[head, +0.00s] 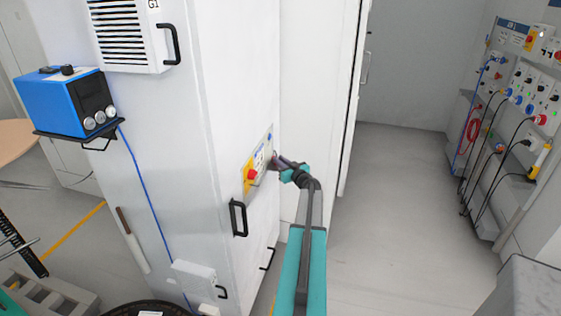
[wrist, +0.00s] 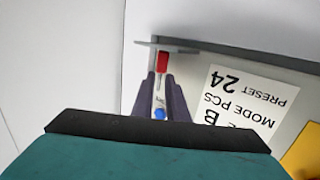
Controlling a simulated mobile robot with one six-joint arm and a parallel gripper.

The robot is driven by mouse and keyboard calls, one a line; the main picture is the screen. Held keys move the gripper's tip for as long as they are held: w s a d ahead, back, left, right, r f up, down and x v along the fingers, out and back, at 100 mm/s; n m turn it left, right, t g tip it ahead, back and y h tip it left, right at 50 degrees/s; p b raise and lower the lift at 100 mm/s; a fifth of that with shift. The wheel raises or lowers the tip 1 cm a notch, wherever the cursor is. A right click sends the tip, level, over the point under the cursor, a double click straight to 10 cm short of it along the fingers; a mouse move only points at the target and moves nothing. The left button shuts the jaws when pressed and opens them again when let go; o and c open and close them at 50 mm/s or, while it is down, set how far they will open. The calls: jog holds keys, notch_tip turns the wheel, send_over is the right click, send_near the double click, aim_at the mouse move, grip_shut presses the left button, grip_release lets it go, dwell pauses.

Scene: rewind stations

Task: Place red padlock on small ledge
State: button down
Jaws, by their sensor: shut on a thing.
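The red padlock (wrist: 162,62) shows in the wrist view between the tips of my gripper (wrist: 161,80), which is shut on it. A thin grey ledge (wrist: 188,48) juts from the panel just beyond the padlock. The padlock's red end meets the ledge's edge in the picture; I cannot tell whether they touch. A small blue part (wrist: 159,113) shows between the fingers, nearer the camera. In the head view my gripper (head: 276,160) is at the right edge of the cabinet's control panel (head: 258,161); the padlock and ledge are too small or hidden to make out there.
The panel has a red knob (head: 252,175) on yellow and a printed label (wrist: 240,98). Black handles (head: 239,218) stick out of the white cabinet (head: 190,180) below the panel. A blue box (head: 66,100) sits on a bracket at left. Open floor (head: 390,230) lies to the right.

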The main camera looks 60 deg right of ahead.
jog(key=shift+f, duration=0.1)
jog(key=c, duration=1.7)
grip_release()
jog(key=shift+c, duration=0.2)
jog(key=b+v, duration=0.2)
jog(key=v, duration=1)
jog(key=shift+s, duration=0.1)
